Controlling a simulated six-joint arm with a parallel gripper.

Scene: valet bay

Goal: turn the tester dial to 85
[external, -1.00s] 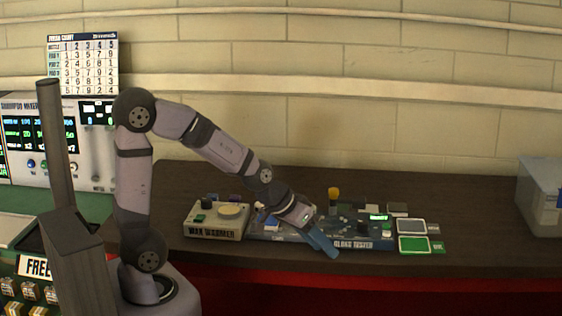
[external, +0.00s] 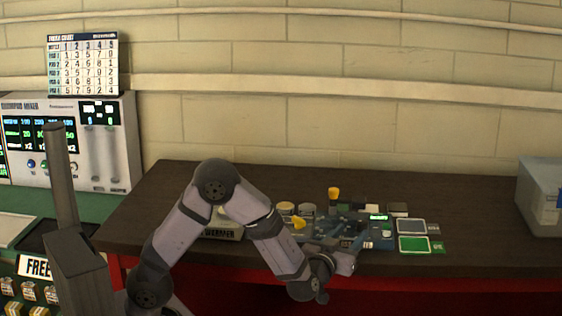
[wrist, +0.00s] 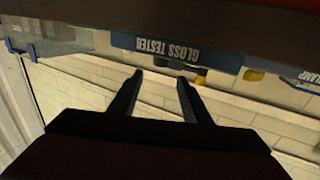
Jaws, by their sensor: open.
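The blue gloss tester (external: 384,243) lies on the dark counter right of centre in the external view, with a lit green display (external: 378,217). Its labelled front shows upside down in the wrist view (wrist: 175,50). My gripper (external: 357,243) is low at the front of the tester, partly covering it. In the wrist view my gripper (wrist: 160,77) is open, with nothing between its two fingers, and its tips point toward the tester's front. I cannot make out the dial or its reading clearly.
A wax warmer (external: 222,233) stands left of the tester, partly behind my arm. A yellow-topped item (external: 334,194) is behind the tester. Green (external: 414,244) and grey pads lie to its right. A grey bin (external: 541,197) stands at the far right, with bare counter before it.

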